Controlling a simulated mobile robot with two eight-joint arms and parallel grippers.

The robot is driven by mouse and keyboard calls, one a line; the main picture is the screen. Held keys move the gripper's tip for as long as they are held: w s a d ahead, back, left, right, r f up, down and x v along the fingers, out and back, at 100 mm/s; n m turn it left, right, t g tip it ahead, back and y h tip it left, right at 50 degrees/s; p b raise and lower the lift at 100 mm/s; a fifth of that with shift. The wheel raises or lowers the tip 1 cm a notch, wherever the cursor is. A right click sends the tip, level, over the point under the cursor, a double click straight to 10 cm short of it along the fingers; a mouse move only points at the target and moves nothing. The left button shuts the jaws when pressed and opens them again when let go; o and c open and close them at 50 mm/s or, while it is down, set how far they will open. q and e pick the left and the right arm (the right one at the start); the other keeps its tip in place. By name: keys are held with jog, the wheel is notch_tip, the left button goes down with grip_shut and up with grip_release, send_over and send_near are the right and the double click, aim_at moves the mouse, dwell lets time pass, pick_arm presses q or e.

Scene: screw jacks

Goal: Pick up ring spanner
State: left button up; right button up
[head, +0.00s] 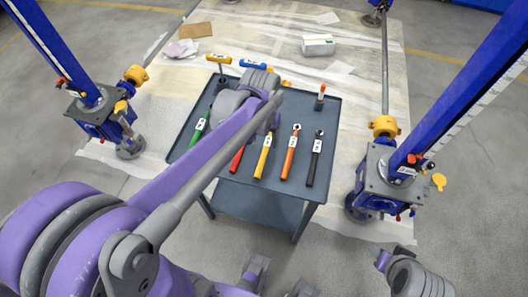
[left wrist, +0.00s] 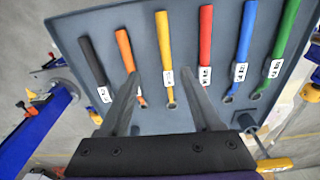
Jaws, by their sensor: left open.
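Several spanners with coloured handles lie in a row on a grey tray table (head: 240,190). In the head view I see a green one (head: 197,130), a red one (head: 237,158), a yellow one (head: 263,160), an orange one (head: 290,157) and a black one (head: 314,162). A blue one (left wrist: 246,35) also shows in the left wrist view. Their heads are small, so I cannot tell which is the ring spanner. My left gripper (left wrist: 160,75) is open and empty above the table, with the yellow spanner (left wrist: 163,40) seen between its fingers.
Blue screw jacks stand left (head: 98,115) and right (head: 385,175) of the table. A white box (head: 318,45) lies on the floor sheet behind.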

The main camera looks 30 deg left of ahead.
aim_at(264, 152)
pick_arm(q)
jog(key=shift+g, duration=0.5)
jog(key=w+f, duration=0.1)
jog(key=f, duration=0.3)
jog(key=w+a+f, duration=0.1)
jog(key=f, duration=0.3)
jog(key=w+f+b, duration=0.1)
jog(key=f, duration=0.3)
jog(key=shift+w+a+f, duration=0.15)
jog(key=shift+w+a, duration=0.05)
jog(key=shift+a, duration=0.2)
grip_shut()
dwell(0.5)
